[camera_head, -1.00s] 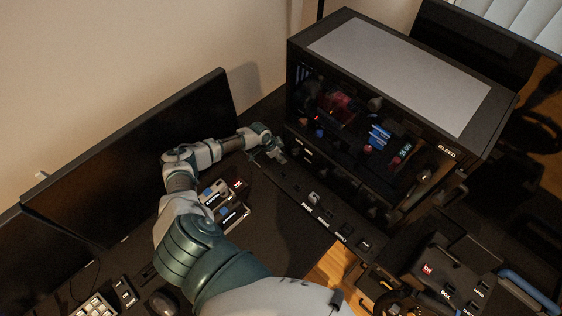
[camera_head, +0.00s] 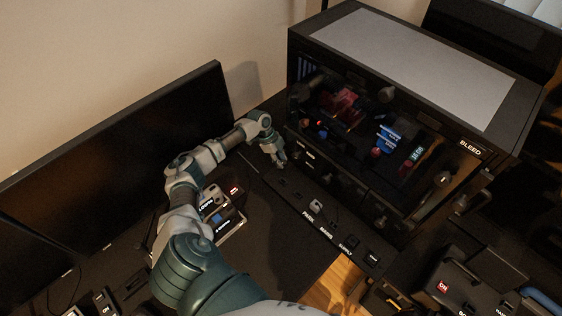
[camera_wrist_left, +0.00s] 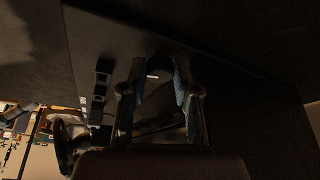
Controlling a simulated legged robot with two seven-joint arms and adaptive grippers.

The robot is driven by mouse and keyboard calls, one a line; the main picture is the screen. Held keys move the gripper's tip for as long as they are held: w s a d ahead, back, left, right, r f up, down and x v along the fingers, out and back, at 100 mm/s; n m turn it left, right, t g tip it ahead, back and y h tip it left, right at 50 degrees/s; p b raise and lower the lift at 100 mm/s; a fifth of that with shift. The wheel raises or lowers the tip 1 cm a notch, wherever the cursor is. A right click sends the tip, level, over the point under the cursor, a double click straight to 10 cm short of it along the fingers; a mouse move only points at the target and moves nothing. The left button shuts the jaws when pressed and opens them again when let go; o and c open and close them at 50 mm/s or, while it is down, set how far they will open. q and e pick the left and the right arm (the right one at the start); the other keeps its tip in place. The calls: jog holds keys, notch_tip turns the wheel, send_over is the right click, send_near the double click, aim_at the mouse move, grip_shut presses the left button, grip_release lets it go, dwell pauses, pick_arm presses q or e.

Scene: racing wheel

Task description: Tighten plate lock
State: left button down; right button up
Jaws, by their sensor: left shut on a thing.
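My left gripper (camera_head: 281,161) is at the far end of the black strip in front of the computer case, by the case's near left corner, pointing down. In the left wrist view its two fingers (camera_wrist_left: 157,88) stand on either side of a small dark part (camera_wrist_left: 153,77) with a pale mark, and are shut on it. The part is too dark to tell its shape, or whether it is the plate lock. No label naming the plate lock can be read. My right gripper is in neither view.
The glass-sided case (camera_head: 365,130) stands right of the gripper. The strip carries several labelled switches (camera_head: 316,206). A monitor (camera_head: 120,160) stands at left, and small labelled boxes (camera_head: 222,217) lie beside my arm. The desk between boxes and strip is clear.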

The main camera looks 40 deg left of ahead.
pick_arm(q)
jog(key=shift+s+f, duration=0.15)
jog(key=shift+f, duration=0.1)
jog(key=c, duration=0.8)
grip_release()
jog(key=shift+c, duration=0.2)
jog(key=shift+a, duration=0.1)
jog(key=shift+r, duration=0.1)
jog(key=shift+a+r, duration=0.1)
jog(key=shift+r, duration=0.15)
jog(key=w+v, duration=0.1)
jog(key=v, duration=0.6)
jog(key=shift+s, duration=0.35)
jog(key=shift+a+r, duration=0.1)
jog(key=shift+a, duration=0.05)
